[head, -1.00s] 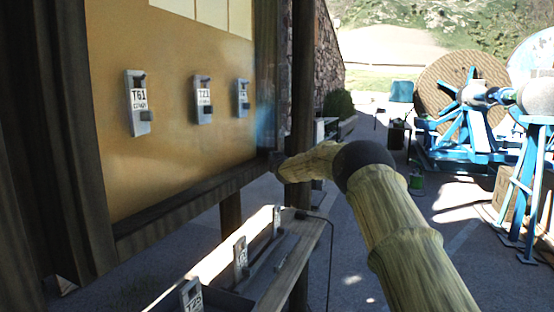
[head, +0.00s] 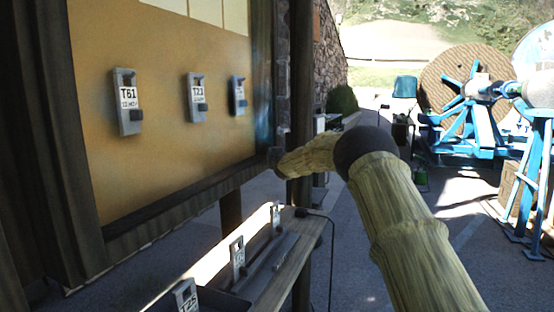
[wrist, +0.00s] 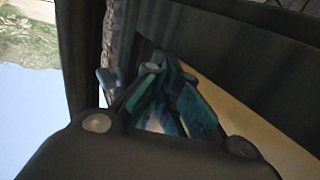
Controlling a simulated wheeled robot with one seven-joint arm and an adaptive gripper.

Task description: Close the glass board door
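The notice board (head: 160,165) fills the left of the head view, with a yellow-brown back, dark wood frame and several grey tagged units on it. A narrow bluish, glassy strip (head: 263,125) shows at its right edge, beside dark uprights; I cannot tell how far the glass door stands open. My gripper (head: 276,160) is at the board's lower right corner, small and dark at the end of my arm. In the wrist view, my gripper's fingers (wrist: 169,70) come together near the dark frame, with teal glossy surfaces around them. I cannot tell whether they touch the door.
A wooden bench (head: 285,265) with more grey units stands below the board, close under my arm. A dark post (head: 301,90) and stone wall (head: 327,45) stand behind the gripper. A cable reel (head: 462,75) on a blue stand is at the right. Paved ground between is open.

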